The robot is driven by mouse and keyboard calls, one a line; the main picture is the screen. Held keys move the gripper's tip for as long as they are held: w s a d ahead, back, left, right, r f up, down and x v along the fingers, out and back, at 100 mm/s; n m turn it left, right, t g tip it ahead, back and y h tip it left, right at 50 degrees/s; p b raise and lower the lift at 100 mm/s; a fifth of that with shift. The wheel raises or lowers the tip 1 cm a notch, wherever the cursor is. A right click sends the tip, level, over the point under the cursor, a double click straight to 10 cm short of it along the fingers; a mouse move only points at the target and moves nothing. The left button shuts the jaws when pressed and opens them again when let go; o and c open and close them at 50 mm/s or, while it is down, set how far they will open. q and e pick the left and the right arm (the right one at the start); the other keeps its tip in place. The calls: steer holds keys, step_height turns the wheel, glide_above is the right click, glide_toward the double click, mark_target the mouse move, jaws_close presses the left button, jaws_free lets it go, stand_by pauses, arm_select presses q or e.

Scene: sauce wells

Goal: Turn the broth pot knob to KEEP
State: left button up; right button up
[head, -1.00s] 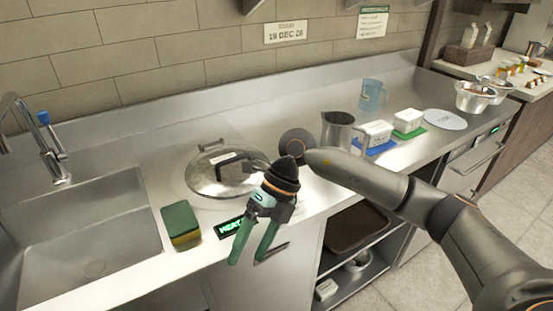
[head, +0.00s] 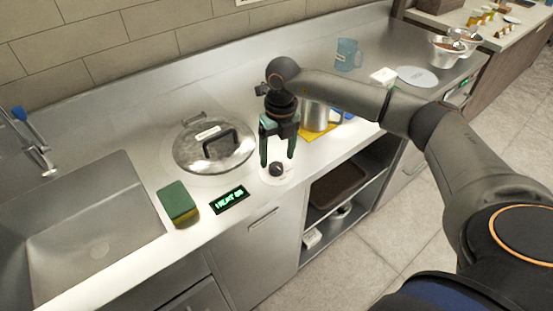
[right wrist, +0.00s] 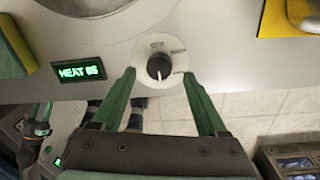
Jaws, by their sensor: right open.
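The broth pot knob (head: 277,169) is a small black knob on a pale round dial at the counter's front edge. In the right wrist view the knob (right wrist: 159,66) has a white mark facing the gripper side; the dial's lettering is too small to read. My right gripper (head: 278,160) points down, open, with its green fingertips either side of the knob; I cannot tell whether they touch it. The green-lit display (right wrist: 79,70) starts with HEAT; its last characters are unclear. The lidded steel pot (head: 190,155) stands behind the display.
A green and yellow sponge (head: 177,202) lies left of the display, beside the sink (head: 90,235). A steel pitcher (head: 316,117) on a yellow mat (head: 318,134) stands just right of my gripper. A blue cup (head: 348,54) stands farther back.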

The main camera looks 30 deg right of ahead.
mark_target(276, 166)
steer(key=shift+a+f, duration=0.1)
steer(key=shift+f, duration=1.4)
steer(key=shift+c, duration=0.2)
jaws_close()
